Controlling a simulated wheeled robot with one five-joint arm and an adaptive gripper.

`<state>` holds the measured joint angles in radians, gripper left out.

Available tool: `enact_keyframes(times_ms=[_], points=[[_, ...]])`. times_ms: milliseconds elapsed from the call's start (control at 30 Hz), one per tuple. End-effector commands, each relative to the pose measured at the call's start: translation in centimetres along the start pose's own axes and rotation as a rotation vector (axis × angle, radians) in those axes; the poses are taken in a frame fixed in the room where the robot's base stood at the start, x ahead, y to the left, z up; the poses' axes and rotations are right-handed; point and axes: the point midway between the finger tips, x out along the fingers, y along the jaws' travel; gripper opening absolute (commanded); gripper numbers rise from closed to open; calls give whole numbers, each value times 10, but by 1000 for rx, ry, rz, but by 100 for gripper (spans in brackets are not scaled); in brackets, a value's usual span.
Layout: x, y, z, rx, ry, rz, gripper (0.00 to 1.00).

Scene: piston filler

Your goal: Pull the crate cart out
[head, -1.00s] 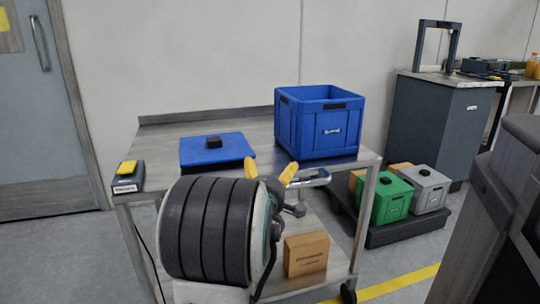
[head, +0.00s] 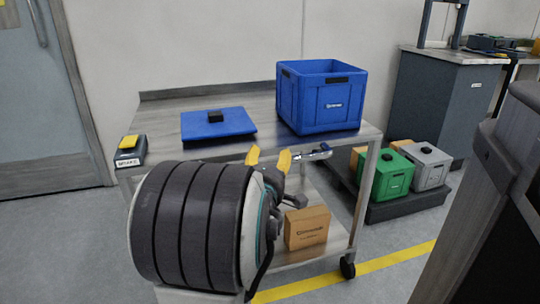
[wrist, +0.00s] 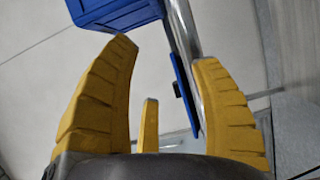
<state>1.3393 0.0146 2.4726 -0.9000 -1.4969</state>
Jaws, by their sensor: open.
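The crate cart (head: 160,108) is a metal trolley with a blue crate (head: 325,103) on its top, at the right. A blue lid (head: 235,124) with a black knob lies flat left of the crate. A metal handle (head: 312,154) sticks out from the cart's front edge at the right. My gripper (head: 268,158) is open and empty, its yellow fingers at the front edge, just left of the handle. In the wrist view, a metal bar (wrist: 183,30) and the blue crate (wrist: 118,14) show beyond my fingers (wrist: 165,55); contact cannot be told.
A yellow-topped box (head: 128,150) marked BRAKE sits at the cart's left corner. A cardboard box (head: 306,227) stands on the lower shelf. Green (head: 393,178) and grey (head: 428,167) boxes stand on a low dark platform at right. A dark cabinet (head: 440,100) stands behind. A yellow line (head: 395,258) crosses the floor.

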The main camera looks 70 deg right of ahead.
Motion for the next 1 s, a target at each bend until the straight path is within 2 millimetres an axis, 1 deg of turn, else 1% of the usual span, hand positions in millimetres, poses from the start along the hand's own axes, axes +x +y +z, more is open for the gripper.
enact_keyframes(times_ms=[200, 400, 1000], points=[[-14, -3, 0, 0, -1, -1, 58], [-22, -5, 1, 0, -1, -4, 58], [-25, -6, 1, 0, -1, -5, 58]])
